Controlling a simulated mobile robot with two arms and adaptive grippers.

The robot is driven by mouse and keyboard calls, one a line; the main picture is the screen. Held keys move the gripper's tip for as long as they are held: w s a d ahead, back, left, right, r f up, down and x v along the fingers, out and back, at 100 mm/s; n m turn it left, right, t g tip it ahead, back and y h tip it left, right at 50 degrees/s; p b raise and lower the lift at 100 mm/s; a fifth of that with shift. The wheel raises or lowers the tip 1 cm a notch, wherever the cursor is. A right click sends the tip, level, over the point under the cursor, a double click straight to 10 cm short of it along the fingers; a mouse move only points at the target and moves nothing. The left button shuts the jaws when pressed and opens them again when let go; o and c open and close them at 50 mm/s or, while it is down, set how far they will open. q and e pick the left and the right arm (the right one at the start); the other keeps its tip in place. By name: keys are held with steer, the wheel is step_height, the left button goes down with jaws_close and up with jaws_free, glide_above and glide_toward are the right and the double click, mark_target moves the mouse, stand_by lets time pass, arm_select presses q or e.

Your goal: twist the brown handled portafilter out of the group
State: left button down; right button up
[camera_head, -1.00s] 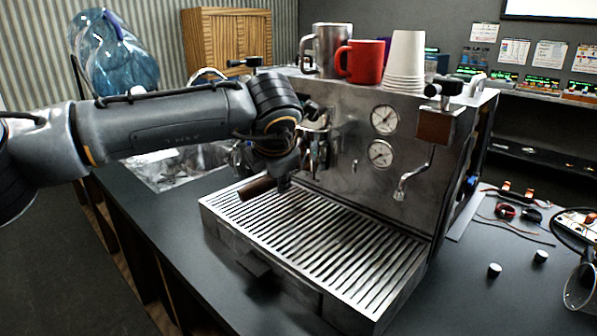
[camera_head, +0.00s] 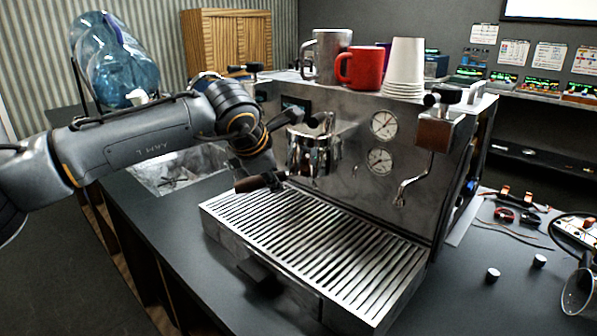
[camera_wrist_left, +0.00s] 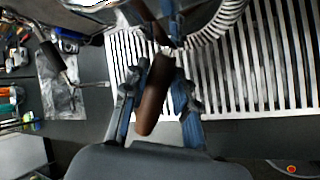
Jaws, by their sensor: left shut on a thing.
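The portafilter's brown handle (camera_head: 250,184) sticks out to the left over the drip tray, below the chrome group (camera_head: 313,150) on the machine's front. My left gripper (camera_head: 273,181) is shut around this handle, seen partly behind my wrist. In the left wrist view the brown handle (camera_wrist_left: 153,98) runs between the two fingers, its free end toward the palm. Whether the portafilter's head still sits locked in the group cannot be told. My right gripper is in neither view.
The slatted drip tray (camera_head: 330,250) lies under the handle. A steel mug, a red mug (camera_head: 360,67) and stacked paper cups (camera_head: 405,68) stand on the machine's top. A steam wand (camera_head: 411,183) hangs at the right.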

arm_select(q)
steer(key=shift+w+a+r+m+h+p, duration=0.1)
steer(key=shift+w+a+m+h+p, duration=0.1)
steer(key=shift+w+m+h+p, duration=0.65)
steer(key=shift+s+y, duration=0.15)
steer(key=shift+y, duration=0.1)
steer(key=shift+d+g, duration=0.1)
steer(key=shift+g, duration=0.2)
stand_by(1.3)
steer(key=shift+f+b, duration=0.45)
steer(key=shift+b, duration=0.3)
steer(key=shift+b, duration=0.35)
stand_by(1.1)
steer(key=shift+f+b, duration=0.4)
steer(key=shift+b, duration=0.05)
stand_by(1.7)
steer(key=shift+f+b, duration=0.25)
steer(key=shift+b, duration=0.25)
